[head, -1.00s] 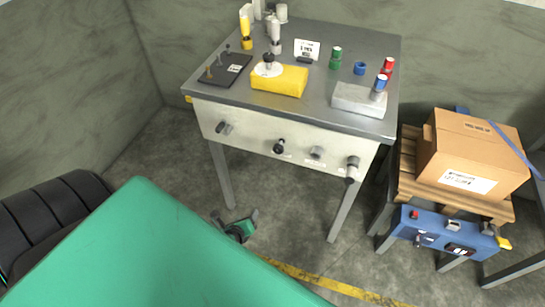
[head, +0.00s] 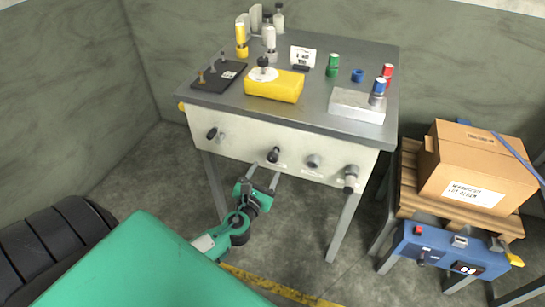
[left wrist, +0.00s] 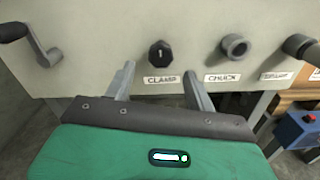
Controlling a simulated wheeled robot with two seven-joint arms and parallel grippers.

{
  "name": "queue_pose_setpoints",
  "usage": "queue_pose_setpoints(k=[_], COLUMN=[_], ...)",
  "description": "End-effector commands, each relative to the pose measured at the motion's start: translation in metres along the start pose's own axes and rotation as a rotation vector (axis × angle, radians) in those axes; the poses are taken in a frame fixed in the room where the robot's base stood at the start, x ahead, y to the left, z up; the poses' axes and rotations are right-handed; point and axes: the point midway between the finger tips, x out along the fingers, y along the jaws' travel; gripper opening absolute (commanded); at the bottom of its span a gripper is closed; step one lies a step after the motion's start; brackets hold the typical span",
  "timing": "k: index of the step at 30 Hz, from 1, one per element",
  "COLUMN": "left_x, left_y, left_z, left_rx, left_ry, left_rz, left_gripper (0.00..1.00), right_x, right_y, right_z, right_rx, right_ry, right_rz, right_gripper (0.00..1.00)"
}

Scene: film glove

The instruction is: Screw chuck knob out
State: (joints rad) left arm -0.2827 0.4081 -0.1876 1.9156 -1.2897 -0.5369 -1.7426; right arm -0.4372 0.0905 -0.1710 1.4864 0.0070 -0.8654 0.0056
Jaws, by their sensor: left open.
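The front panel (head: 240,140) of a grey workbench carries several controls. The chuck knob (head: 313,161) is a round grey knob with a hollow-looking face; in the left wrist view the knob (left wrist: 235,46) is at the upper right, above the label CHUCK (left wrist: 222,77). My left gripper (head: 264,176) is open and empty, just below the black clamp knob (head: 273,155) and left of the chuck knob. In the left wrist view its two fingers (left wrist: 160,82) point up at the panel, on either side of the CLAMP label. My right gripper is not in view.
A dark crank (head: 213,134) is at the panel's left and another grey control (head: 350,178) at its right. The bench top (head: 310,85) holds a yellow block (head: 273,86) and several small parts. A pallet stand with a cardboard box (head: 480,165) is at right.

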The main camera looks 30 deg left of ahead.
Motion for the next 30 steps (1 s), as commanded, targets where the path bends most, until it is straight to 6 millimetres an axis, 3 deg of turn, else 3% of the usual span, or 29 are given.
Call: queue_pose_setpoints(k=[6, 12, 25, 26, 30], left_x=[0.039, 0.062, 0.072, 0.072, 0.071], left_y=[0.0, -0.001, -0.001, -0.001, -0.001], left_z=[0.001, 0.0, -0.001, -0.001, -0.001], left_rx=[0.0, -0.001, -0.002, -0.002, -0.002], left_ry=[-0.001, 0.001, 0.001, 0.001, 0.001], left_rz=[0.0, -0.001, -0.001, -0.001, -0.001], left_gripper=[0.55, 0.55, 0.55, 0.54, 0.26], right_x=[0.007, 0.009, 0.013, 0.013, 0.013], right_y=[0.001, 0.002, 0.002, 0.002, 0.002], right_z=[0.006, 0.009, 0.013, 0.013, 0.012], right_rx=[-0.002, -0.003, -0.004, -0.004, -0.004], right_ry=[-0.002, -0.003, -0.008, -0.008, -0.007], right_rz=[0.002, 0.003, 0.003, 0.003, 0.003], right_gripper=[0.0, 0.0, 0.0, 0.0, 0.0])
